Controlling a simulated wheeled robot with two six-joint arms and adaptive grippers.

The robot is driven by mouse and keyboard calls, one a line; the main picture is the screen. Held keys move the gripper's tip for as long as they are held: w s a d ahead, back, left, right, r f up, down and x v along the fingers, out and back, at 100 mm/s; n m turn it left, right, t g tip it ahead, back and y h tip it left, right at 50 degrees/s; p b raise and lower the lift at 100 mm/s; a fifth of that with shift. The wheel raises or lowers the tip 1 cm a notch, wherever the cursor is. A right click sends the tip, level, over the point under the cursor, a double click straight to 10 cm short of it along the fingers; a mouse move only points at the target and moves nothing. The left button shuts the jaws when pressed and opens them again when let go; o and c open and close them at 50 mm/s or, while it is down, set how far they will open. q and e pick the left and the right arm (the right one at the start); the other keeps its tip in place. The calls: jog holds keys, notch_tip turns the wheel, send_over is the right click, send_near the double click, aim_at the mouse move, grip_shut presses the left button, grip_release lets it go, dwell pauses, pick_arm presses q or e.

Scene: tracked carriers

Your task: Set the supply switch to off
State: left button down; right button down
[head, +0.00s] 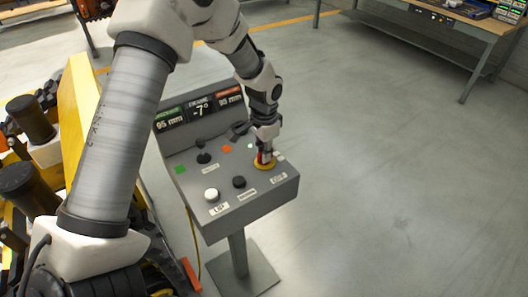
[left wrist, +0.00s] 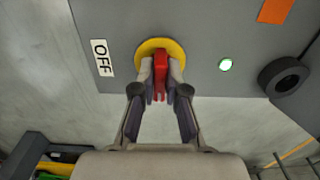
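The supply switch is a red handle (left wrist: 161,72) on a round yellow plate (left wrist: 143,50), set in the grey control panel. In the head view the yellow plate (head: 264,166) is at the panel's right side, below my left gripper (head: 265,152). In the left wrist view, the fingertips of my left gripper (left wrist: 161,78) lie on both sides of the red handle and appear to touch it. The handle stands upright in that picture. A white OFF label (left wrist: 103,58) is left of the plate. My right gripper is not in view.
The grey control panel (head: 215,225) also has a white knob (head: 211,194), a black knob (head: 239,182) and a black lever (head: 203,157). A yellow tracked machine (head: 82,100) stands close on the left. A workbench (head: 460,20) is at the back right. The floor right of the panel is clear.

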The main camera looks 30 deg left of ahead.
pick_arm(q)
jog(key=shift+f+n, duration=0.1)
jog(key=shift+n, duration=0.2)
jog(key=n+p, duration=0.2)
jog(key=n, duration=0.1)
jog(key=n+p, duration=0.2)
jog(key=n, duration=0.3)
jog(key=shift+d, duration=0.1)
jog(key=n+p, duration=0.2)
jog(key=n, duration=0.3)
jog(key=shift+w+n+p, duration=0.1)
jog(key=shift+n+p, duration=0.85)
jog(key=shift+n, duration=1.15)
jog(key=c, duration=1.3)
grip_release()
jog(key=shift+o, duration=0.5)
jog(key=shift+w+a+f, duration=0.1)
jog(key=shift+a, duration=0.1)
